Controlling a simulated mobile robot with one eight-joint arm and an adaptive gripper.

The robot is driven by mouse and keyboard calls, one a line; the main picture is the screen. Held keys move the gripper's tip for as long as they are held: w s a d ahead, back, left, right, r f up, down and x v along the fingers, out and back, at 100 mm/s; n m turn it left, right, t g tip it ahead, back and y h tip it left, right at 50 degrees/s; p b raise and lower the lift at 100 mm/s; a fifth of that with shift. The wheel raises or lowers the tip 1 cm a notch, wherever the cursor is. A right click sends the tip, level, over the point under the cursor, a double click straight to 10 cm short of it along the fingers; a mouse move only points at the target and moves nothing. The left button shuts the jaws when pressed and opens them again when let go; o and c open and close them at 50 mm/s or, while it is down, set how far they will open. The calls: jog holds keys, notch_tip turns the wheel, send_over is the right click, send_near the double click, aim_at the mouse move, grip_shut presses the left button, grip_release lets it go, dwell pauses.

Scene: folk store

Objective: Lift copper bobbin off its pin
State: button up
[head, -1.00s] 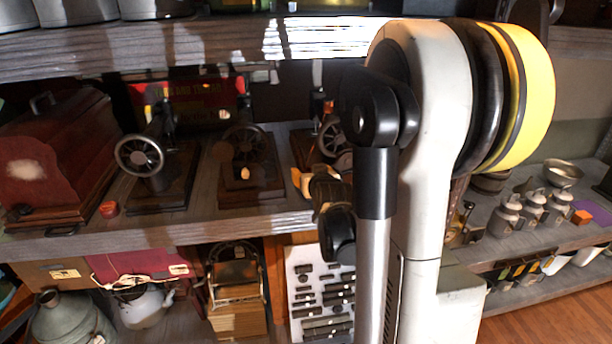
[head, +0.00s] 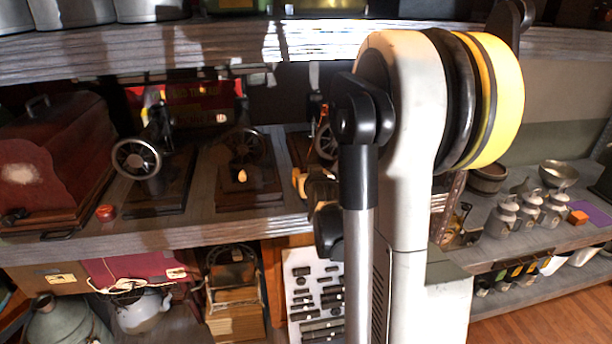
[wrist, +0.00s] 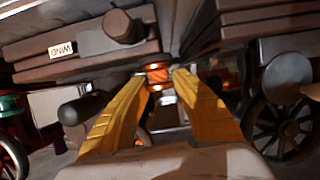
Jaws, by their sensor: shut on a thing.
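The copper bobbin (wrist: 157,75) shows in the wrist view as a small orange-brown spool between my fingertips. My gripper (wrist: 158,74) has its two yellow fingers closed on its sides. The pin cannot be made out, so I cannot tell whether the bobbin is still around it. A dark block with a "WIND" label (wrist: 62,49) is at the upper left of the wrist view. In the head view my own arm hides most of the gripper and the bobbin.
Sewing machines stand on the shelf, one with a spoked handwheel (head: 137,160). A dark red case (head: 55,165) is at the left. Another spoked wheel (wrist: 283,128) is close to my right finger in the wrist view. An upper shelf (head: 190,48) overhangs the machines.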

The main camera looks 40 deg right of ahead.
jog(key=shift+r, duration=0.55)
jog(key=s+a+p, duration=0.1)
jog(key=s+a, duration=0.8)
jog(key=s, duration=0.6)
jog(key=shift+s+a+r, duration=0.2)
jog(key=shift+r+p, duration=1.55)
jog(key=shift+r, duration=0.05)
